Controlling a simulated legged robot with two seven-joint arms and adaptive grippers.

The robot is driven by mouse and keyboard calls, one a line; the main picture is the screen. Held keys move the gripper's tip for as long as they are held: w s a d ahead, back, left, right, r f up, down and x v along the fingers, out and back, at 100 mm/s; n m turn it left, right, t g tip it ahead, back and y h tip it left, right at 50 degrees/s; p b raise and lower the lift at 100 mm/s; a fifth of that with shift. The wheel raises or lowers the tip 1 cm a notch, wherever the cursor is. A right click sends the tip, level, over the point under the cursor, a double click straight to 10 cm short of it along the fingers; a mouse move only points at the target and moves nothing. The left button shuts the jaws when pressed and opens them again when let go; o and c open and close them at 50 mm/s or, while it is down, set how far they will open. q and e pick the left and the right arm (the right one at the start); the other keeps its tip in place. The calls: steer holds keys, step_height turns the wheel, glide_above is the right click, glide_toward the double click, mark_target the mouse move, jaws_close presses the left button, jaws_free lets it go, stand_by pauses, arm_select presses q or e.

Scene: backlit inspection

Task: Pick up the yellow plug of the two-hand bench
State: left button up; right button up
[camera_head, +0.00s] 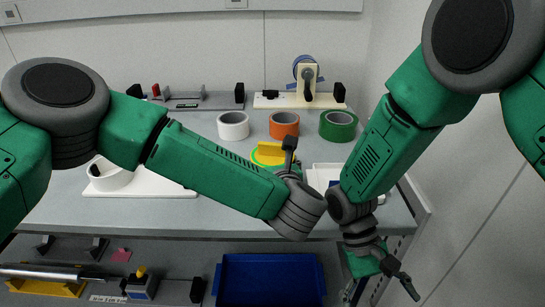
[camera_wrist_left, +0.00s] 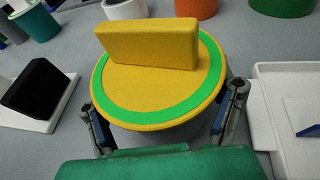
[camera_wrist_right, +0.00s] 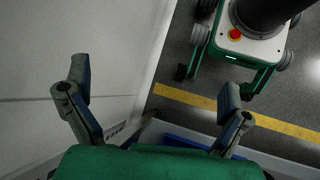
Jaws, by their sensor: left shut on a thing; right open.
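In the left wrist view the plug (camera_wrist_left: 150,85) fills the middle. My left gripper (camera_head: 284,160) has one finger on each side of the disc's near part and is shut on it. Whether the plug is lifted or seated cannot be told. My right gripper (camera_head: 396,272) is open and empty beyond the bench's right front edge.
White (camera_head: 233,126), orange (camera_head: 284,125) and green (camera_head: 338,126) rolls stand behind the plug. A white tray (camera_wrist_left: 272,80) lies right of it. A dark block on a white stand (camera_wrist_left: 40,95) is left of it. A blue bin (camera_head: 270,280) is below the bench.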

steer(key=w+a+r+t, duration=0.1)
steer(key=w+r, duration=0.4)
steer(key=w+a+r+t+h, duration=0.1)
steer(key=w+r, duration=0.4)
steer(key=w, duration=0.1)
steer(key=w+a+r+m+t, duration=0.1)
steer(key=w+r, duration=0.4)
steer(key=shift+w+t+h, duration=0.15)
steer(key=shift+t+h, duration=0.15)
steer(key=shift+t, duration=0.1)
steer(key=w+a+r+m+t+y, duration=0.1)
steer(key=w+a+r+t+y, duration=0.15)
steer(key=w+a+r, duration=0.45)
steer(key=t+y, duration=0.2)
steer(key=t, duration=0.1)
glide_toward(272, 144)
steer(key=f, duration=0.3)
steer(key=w+f, duration=0.1)
steer(key=f, duration=0.3)
steer(key=w+f, duration=0.1)
steer(key=f, duration=0.3)
steer(key=shift+d+f, duration=0.2)
steer(key=shift+c, duration=0.5)
